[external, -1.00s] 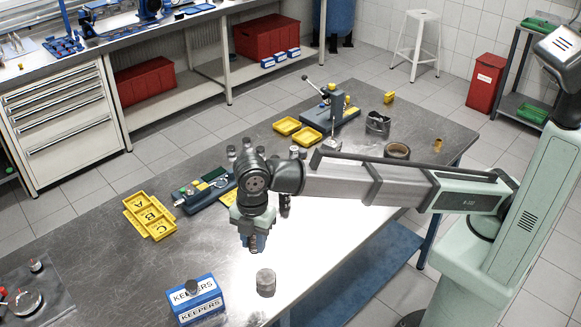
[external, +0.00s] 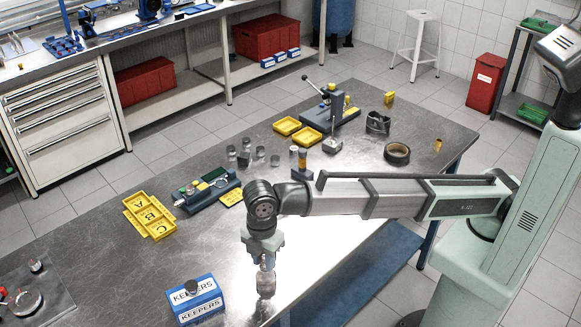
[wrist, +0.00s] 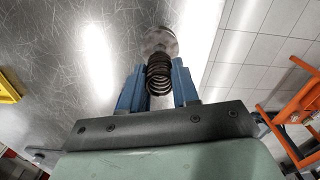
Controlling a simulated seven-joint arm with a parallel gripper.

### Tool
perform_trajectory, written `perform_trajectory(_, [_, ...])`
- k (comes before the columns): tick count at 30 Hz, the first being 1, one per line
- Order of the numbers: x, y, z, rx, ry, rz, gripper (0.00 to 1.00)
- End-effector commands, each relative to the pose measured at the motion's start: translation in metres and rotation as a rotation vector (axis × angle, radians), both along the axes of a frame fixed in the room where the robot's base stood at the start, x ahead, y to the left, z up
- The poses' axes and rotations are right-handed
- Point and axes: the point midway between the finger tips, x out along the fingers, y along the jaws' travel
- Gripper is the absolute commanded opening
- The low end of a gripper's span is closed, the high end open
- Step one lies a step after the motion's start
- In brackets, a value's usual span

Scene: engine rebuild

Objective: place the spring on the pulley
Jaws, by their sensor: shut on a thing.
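My gripper (external: 265,259) is low over the front edge of the workbench and points down. In the wrist view its two blue fingers (wrist: 158,84) are shut on a dark coil spring (wrist: 159,78), which sticks out past the fingertips. The grey round piece that I take for the pulley (external: 266,284) stands on the bench directly below the gripper. It also shows in the wrist view (wrist: 160,37), just beyond the spring's end. The spring is roughly in line with it. I cannot tell whether the spring touches it.
A blue-and-white KEEPERS box (external: 197,300) stands close by on the left. A yellow lettered tray (external: 149,216) and a blue fixture (external: 208,190) lie farther back. Several small cylinders (external: 245,159) stand mid-bench. The bench's front edge is close on the right.

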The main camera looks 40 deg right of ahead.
Motion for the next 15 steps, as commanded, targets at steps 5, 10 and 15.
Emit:
perform_trajectory(5, [0.000,-0.001,-0.022,-0.001,0.000,0.001,0.01])
perform_trajectory(10, [0.000,0.000,-0.032,0.000,0.000,0.001,0.01])
perform_trajectory(15, [0.000,0.000,-0.032,0.000,0.000,0.001,0.01])
